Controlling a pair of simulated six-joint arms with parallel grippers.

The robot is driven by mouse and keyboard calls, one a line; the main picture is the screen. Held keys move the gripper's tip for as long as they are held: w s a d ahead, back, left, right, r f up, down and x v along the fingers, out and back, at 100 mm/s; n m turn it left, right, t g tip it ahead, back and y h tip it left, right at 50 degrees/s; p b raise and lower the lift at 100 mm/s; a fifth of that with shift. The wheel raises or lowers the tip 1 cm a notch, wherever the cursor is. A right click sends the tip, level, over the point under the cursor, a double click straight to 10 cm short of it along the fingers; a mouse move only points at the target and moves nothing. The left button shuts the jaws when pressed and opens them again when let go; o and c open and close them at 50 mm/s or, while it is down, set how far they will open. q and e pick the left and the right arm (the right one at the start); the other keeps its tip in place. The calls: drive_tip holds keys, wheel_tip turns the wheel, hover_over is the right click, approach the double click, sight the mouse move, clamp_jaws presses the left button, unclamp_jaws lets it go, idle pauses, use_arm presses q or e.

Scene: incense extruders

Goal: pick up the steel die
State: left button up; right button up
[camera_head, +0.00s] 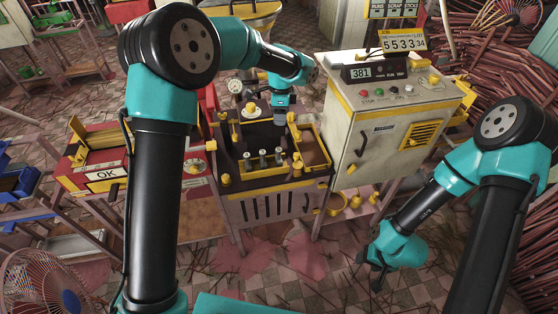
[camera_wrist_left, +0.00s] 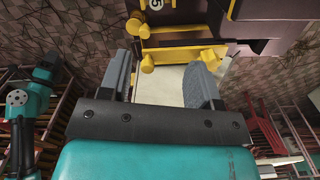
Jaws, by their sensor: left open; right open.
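Three small silver, steel-looking pieces stand upright in a row on the dark top of the yellow-trimmed bench (camera_head: 275,203): one on the left (camera_head: 248,164), one in the middle (camera_head: 263,160) and one on the right (camera_head: 278,157). They are too small to tell which is the steel die. My left gripper (camera_head: 281,116) is above and behind the row, apart from it. In the left wrist view its jaws (camera_wrist_left: 162,78) are open and empty, with a yellow fitting (camera_wrist_left: 170,55) beyond them. My right gripper (camera_head: 374,267) hangs low over the floor at the right, away from the bench.
A beige cabinet (camera_head: 388,140) with a scale reading 381 stands right of the bench. A red and yellow tray marked OK (camera_head: 103,174) is at the left. A fan (camera_head: 45,285) stands at the lower left. Bundled reddish sticks (camera_head: 485,60) fill the right back.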

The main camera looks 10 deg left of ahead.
use_arm(q)
hover_over(278, 149)
drive_tip(key=f, duration=1)
drive_tip(key=shift+w+d+f, duration=0.2)
drive_tip(key=shift+w+d, duration=0.15)
drive_tip(key=f, duration=0.4)
drive_tip(key=shift+s+a+f, duration=0.15)
drive_tip(key=shift+s+a, duration=0.15)
drive_tip(key=shift+s, duration=0.1)
drive_tip(key=shift+f, duration=0.45)
clamp_jaws()
